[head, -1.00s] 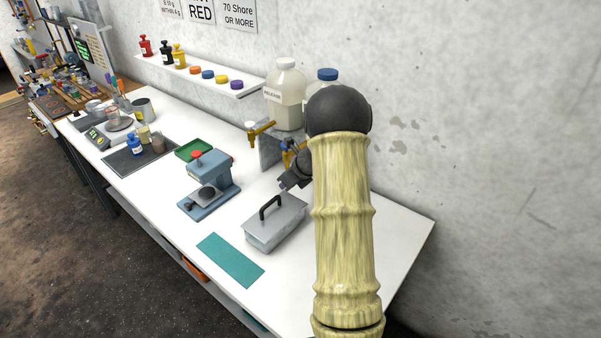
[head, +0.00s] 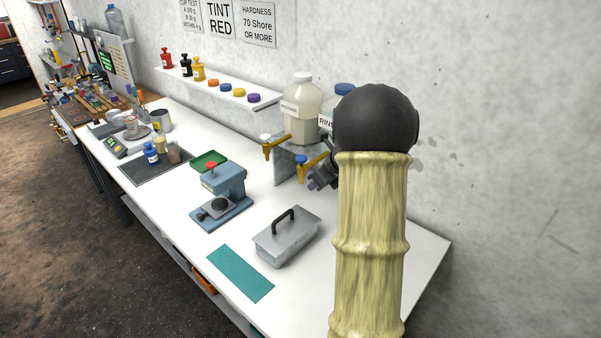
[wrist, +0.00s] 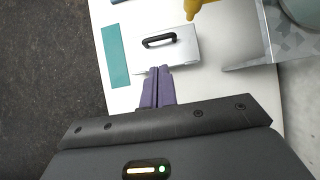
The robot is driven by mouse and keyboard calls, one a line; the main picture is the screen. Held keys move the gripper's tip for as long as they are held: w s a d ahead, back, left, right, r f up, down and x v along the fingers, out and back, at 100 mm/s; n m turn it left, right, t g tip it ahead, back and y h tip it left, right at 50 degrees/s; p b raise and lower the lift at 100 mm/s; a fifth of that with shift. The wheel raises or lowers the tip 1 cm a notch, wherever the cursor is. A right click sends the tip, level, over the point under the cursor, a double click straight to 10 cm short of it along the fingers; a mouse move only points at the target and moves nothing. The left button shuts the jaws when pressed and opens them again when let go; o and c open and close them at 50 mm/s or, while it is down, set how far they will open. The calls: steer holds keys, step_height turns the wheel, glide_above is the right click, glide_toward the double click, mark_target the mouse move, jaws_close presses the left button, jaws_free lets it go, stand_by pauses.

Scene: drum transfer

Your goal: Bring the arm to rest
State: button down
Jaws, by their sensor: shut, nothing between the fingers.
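My gripper (wrist: 158,72) is shut and empty in the wrist view, its two purple fingers pressed together above the white bench top. In that view the fingertips show just at the near edge of a grey lidded box (wrist: 183,52) with a black handle; I cannot tell the height between them. In the head view my gripper (head: 318,184) is partly hidden behind my own arm, held above the bench near the two taps. The grey box (head: 286,240) stands on the bench in front of it, lid on.
The white bench (head: 220,236) runs along a concrete wall. A blue-grey press (head: 228,190), a teal mat (head: 241,273) and jugs with yellow taps (head: 301,110) stand around the box. A shelf (head: 222,88) holds small bottles and coloured pucks. The bench's right end is clear.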

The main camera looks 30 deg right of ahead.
steer(key=s+a+f+n+g+h, duration=0.1)
steer(key=s+a+n+g, duration=0.1)
steer(key=s+a+n, duration=0.8)
steer(key=s+a+f+n+g+h, duration=0.1)
steer(key=s+a+n, duration=1)
steer(key=n, duration=1.1)
steer(key=shift+a+f+g+b, duration=0.45)
steer(key=shift+a+f, duration=0.25)
steer(key=shift+a, duration=0.45)
